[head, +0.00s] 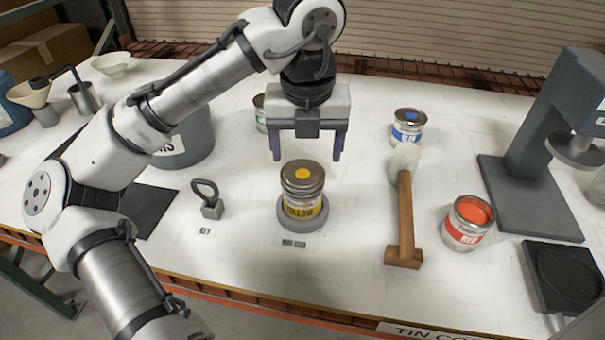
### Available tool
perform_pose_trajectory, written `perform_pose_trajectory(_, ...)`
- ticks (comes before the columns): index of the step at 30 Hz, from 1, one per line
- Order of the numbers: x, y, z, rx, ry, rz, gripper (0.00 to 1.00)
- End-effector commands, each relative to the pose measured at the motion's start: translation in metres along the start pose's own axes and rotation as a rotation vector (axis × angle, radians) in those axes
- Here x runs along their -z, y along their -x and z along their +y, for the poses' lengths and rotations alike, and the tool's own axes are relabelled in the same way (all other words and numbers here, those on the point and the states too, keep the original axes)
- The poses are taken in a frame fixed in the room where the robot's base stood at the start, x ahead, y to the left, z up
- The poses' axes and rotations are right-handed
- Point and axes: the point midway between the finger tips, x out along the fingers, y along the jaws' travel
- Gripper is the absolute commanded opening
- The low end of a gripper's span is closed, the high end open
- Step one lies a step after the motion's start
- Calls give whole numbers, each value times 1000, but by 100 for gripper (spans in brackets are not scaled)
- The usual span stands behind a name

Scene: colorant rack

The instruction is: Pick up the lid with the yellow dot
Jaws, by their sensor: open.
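The lid with the yellow dot (303,175) is a dark metal disc on top of the yellow-labelled tin (301,207). The tin stands upright on a round grey base (288,222) near the middle of the table. My gripper (306,158) is open and empty, pointing down. Its two fingers look spread wider than the lid, with the fingertips above or just behind it in the picture; I cannot tell the exact height gap. The lid is fully in view and no finger visibly touches it.
A green-labelled tin (260,113) is partly hidden behind my gripper. Table in front is mostly clear.

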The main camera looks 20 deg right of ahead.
Motion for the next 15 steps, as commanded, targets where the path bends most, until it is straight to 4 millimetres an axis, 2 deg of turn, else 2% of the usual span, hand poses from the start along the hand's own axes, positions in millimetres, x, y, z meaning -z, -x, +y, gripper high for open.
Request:
perform_pose_trajectory(5, 3, -24, 8, -1, 4, 2, 76)
perform_pose_trajectory(9, 2, -41, 7, 0, 2, 1, 76)
perform_pose_trajectory(15, 2, -46, 6, 1, 1, 0, 76)
